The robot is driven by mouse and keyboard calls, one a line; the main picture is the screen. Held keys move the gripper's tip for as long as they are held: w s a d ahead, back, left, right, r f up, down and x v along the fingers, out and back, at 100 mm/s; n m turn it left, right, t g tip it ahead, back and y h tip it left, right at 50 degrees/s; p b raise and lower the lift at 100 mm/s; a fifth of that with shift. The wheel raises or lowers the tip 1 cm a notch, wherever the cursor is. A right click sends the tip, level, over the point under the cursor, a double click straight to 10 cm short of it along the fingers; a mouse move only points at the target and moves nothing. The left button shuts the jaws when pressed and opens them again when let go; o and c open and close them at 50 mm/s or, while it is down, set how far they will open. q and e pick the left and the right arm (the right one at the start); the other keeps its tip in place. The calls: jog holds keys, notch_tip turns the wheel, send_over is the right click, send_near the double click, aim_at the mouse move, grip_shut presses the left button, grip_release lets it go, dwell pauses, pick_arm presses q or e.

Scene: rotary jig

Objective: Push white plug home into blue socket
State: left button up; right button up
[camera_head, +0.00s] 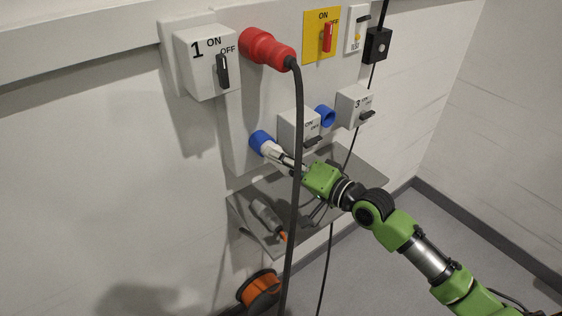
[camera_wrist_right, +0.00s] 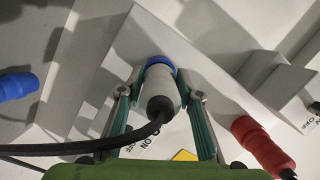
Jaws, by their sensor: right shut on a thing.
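The blue socket (camera_head: 260,141) is on the lower left of the wall panel. The white plug (camera_head: 271,150) is at its mouth, roughly in line with it; how deep it sits cannot be told. My right gripper (camera_head: 281,157) is shut on the white plug. In the right wrist view, the plug (camera_wrist_right: 161,84) is between the two fingers of the gripper (camera_wrist_right: 162,98), with its dark cable (camera_wrist_right: 95,147) bending left. The blue socket's rim (camera_wrist_right: 160,62) shows just beyond the plug, mostly hidden by it. My left gripper is not in view.
A red plug (camera_head: 262,47) hangs a thick black cable (camera_head: 297,170) in front of my right gripper. A second blue socket (camera_head: 325,116) and switch boxes (camera_head: 298,128) are close by. A grey shelf (camera_head: 345,165) lies below, with an orange reel (camera_head: 259,290) underneath.

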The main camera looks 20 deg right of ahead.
jog(key=shift+x, duration=0.95)
jog(key=o, duration=1.3)
jog(key=shift+w+d+r, duration=0.15)
jog(key=shift+c, duration=0.2)
jog(key=v, duration=1.2)
